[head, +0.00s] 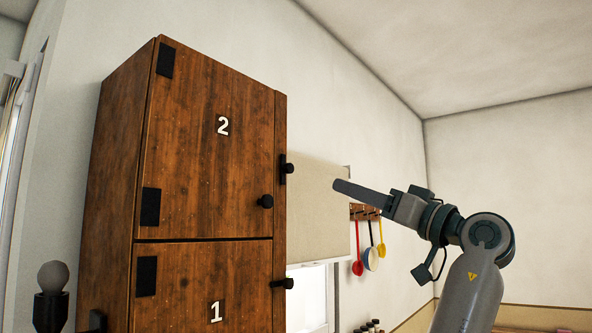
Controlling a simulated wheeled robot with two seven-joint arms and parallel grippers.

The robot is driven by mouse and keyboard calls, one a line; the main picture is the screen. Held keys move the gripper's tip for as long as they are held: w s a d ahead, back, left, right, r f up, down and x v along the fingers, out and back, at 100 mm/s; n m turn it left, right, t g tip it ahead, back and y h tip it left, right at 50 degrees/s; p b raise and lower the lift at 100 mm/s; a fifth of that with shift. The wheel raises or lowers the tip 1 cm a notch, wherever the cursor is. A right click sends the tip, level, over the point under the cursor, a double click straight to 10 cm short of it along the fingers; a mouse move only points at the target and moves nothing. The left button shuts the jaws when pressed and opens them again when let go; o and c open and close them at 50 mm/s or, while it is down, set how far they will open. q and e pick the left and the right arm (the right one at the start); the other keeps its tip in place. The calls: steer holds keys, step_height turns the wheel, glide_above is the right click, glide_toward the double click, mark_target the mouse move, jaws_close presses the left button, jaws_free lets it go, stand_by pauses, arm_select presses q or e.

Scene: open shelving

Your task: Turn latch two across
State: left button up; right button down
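A tall brown wooden cabinet (110,170) has an upper door marked 2 (190,120) and a lower door marked 1 (190,290). Latch two (284,170) is a small black piece on the frame strip to the right of the upper door. It looks upright, with a round knob sticking out to the right. A black door knob (265,201) sits on the upper door, which looks closed.
A second black latch (282,284) sits beside the lower door. A rack (365,212) with hanging utensils and a pale blind (318,210) are behind my gripper. A grey ball on a black post (52,278) stands at lower left. The space between gripper and cabinet looks clear.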

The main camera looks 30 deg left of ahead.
arm_select(q)
steer(key=p, duration=0.9)
glide_toward(291, 168)
steer(key=x, duration=0.7)
steer(key=shift+w+a+r, duration=0.1)
steer(key=shift+a+r, duration=0.05)
steer(key=shift+w+a+r+p, duration=0.1)
steer(key=shift+a+p, duration=0.25)
steer(key=shift+a, duration=0.15)
jaws_close()
